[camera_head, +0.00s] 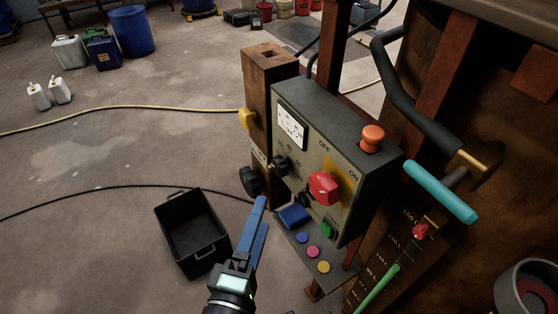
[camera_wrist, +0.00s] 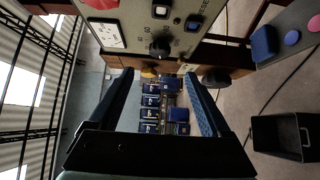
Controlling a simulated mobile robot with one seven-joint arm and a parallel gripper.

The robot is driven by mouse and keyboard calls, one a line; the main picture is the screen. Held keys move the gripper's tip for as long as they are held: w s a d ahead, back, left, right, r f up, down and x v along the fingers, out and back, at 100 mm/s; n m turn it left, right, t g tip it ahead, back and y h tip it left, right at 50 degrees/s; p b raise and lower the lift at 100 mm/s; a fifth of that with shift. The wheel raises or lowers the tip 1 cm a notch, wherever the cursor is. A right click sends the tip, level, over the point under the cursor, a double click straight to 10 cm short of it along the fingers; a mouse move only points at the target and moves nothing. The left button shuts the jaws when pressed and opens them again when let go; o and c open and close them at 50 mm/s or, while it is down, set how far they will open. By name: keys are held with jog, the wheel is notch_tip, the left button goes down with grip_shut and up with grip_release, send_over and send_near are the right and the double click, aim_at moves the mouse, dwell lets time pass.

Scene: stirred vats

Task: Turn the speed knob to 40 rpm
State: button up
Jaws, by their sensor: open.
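The speed knob (camera_head: 279,165) is a small black knob on the left of the grey control panel (camera_head: 346,200), below a white meter. In the wrist view the knob (camera_wrist: 160,47) is near the top centre with a scale around it. I cannot read its setting for certain. My gripper (camera_head: 263,202) is open and empty, in front of the panel, below and apart from the knob. In the wrist view its two blue fingers (camera_wrist: 160,82) are spread, with the knob beyond their tips, near the middle of the gap.
A red switch (camera_head: 323,188) sits right of the knob, and a red-orange mushroom button (camera_head: 372,138) tops the box. A blue block (camera_head: 294,215) and coloured discs lie on the shelf below. A black round handle (camera_head: 250,181) protrudes at left. A black crate (camera_head: 192,235) stands on the floor.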

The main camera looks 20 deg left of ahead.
aim_at(278, 173)
jog(key=w+p, duration=0.1)
jog(key=w, duration=0.3)
jog(key=w+a+p, duration=0.1)
jog(key=w, duration=0.2)
jog(key=w+p, duration=0.1)
jog(key=w, duration=0.3)
jog(key=shift+w+a, duration=0.2)
jog(key=shift+w, duration=0.15)
jog(key=shift+c, duration=0.2)
grip_shut()
jog(key=shift+f, duration=0.1)
jog(key=shift+f+b, duration=0.25)
jog(key=shift+b, duration=0.8)
